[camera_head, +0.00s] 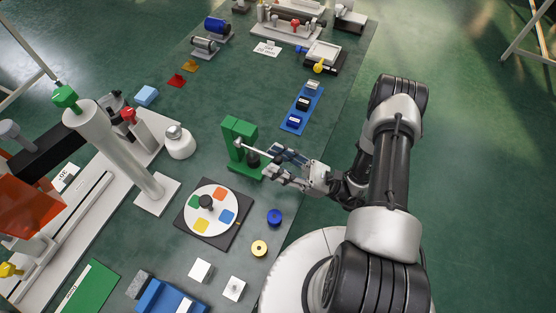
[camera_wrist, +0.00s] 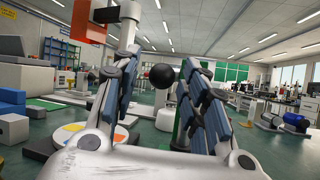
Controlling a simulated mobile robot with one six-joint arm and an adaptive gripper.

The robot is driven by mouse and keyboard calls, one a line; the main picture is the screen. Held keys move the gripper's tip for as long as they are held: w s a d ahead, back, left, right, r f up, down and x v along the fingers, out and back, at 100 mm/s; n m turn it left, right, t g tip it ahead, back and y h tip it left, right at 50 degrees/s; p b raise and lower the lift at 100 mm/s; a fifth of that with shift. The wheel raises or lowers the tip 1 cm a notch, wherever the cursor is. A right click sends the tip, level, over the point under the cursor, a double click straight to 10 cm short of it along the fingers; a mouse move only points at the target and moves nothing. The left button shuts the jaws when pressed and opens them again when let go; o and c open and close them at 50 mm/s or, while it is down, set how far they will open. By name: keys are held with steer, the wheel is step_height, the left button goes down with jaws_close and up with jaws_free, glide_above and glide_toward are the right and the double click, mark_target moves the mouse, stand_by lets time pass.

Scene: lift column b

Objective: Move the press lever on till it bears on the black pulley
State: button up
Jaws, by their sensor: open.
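The green press (camera_head: 238,136) stands on the dark green table, and part of it shows behind my fingers in the wrist view (camera_wrist: 183,122). Its thin grey lever (camera_head: 257,149) reaches from the upright toward my gripper. The black pulley (camera_head: 252,159) appears to be the dark round piece under the lever; I cannot tell whether they touch. My gripper (camera_head: 277,162) is open at the lever's outer end. In the wrist view a black ball (camera_wrist: 162,76), apparently the lever's knob, shows between the spread fingers. Contact with the fingers cannot be told.
A dial board with coloured patches (camera_head: 211,208) lies in front-left of the press. A white bottle-like piece (camera_head: 180,144) stands left of it. A blue tray of small blocks (camera_head: 302,109) lies behind. A blue knob (camera_head: 274,217) and yellow ring (camera_head: 259,248) are nearer the front.

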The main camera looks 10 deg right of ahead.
steer(key=v, duration=1.2)
steer(key=shift+s+d, duration=0.1)
stand_by(0.4)
